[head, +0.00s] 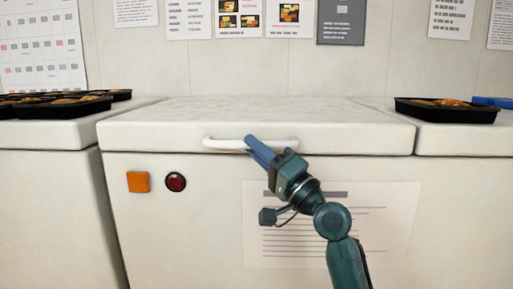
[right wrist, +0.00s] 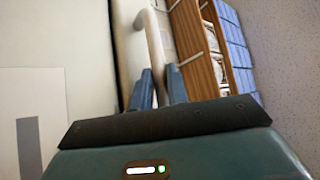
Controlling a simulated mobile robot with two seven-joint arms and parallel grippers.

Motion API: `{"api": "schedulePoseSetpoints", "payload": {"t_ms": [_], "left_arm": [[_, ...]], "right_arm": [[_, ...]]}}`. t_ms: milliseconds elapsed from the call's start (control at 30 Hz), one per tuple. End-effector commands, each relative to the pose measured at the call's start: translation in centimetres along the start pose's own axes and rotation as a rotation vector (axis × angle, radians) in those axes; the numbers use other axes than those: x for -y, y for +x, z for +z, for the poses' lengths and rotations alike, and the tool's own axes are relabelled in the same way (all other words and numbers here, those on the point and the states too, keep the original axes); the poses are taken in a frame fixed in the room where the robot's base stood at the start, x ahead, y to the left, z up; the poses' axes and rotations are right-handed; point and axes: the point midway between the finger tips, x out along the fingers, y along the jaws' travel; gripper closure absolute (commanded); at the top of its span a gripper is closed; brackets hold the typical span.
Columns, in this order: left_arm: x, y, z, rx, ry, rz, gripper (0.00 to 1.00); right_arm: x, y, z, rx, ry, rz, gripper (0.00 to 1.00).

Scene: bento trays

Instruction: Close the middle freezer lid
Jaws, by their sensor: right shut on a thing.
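The middle freezer lid (head: 260,115) is a pale slab lying flat on the middle freezer (head: 130,225), with only a thin dark line between lid and body. A white bar handle (head: 220,143) is fixed to its front edge. My right gripper (head: 252,142) reaches up from the lower right and its blue fingers are shut on the handle near the handle's middle. In the right wrist view the handle (right wrist: 154,45) passes between the two fingertips (right wrist: 158,88). My left gripper is not in view.
Black bento trays with food sit on the left freezer lid (head: 60,132). Another tray (head: 447,110) and a blue item (head: 494,102) sit on the right freezer lid. An orange square (head: 138,182) and a red button (head: 175,182) are on the freezer front. The middle lid's top is clear.

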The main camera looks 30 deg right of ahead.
Motion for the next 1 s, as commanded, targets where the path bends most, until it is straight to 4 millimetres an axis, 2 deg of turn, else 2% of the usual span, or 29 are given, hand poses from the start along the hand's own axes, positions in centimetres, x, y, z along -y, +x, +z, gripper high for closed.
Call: {"api": "schedulePoseSetpoints", "payload": {"t_ms": [33, 67, 133, 400, 533, 667, 1000], "left_arm": [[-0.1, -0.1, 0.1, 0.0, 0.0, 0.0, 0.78], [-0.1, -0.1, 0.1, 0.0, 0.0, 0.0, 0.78], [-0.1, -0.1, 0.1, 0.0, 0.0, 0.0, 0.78], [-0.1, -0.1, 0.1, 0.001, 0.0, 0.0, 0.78], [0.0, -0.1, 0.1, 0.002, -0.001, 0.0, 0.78], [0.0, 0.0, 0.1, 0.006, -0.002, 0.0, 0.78], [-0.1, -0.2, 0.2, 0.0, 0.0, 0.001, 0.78]], "right_arm": [[-1.7, -0.3, 0.3, 0.008, 0.009, 0.037, 1.0], [-1.7, -0.3, 0.3, 0.008, 0.01, 0.037, 0.81], [-1.7, -0.3, 0.3, 0.009, 0.01, 0.038, 0.76], [-1.7, -0.4, 0.4, 0.011, 0.009, 0.038, 0.75], [-1.7, -1.2, 0.4, 0.012, 0.007, 0.039, 0.75], [-1.6, -3.3, 0.3, 0.012, 0.006, 0.039, 0.75], [-0.8, -10.3, 0.2, 0.008, 0.006, 0.026, 0.75]]}}
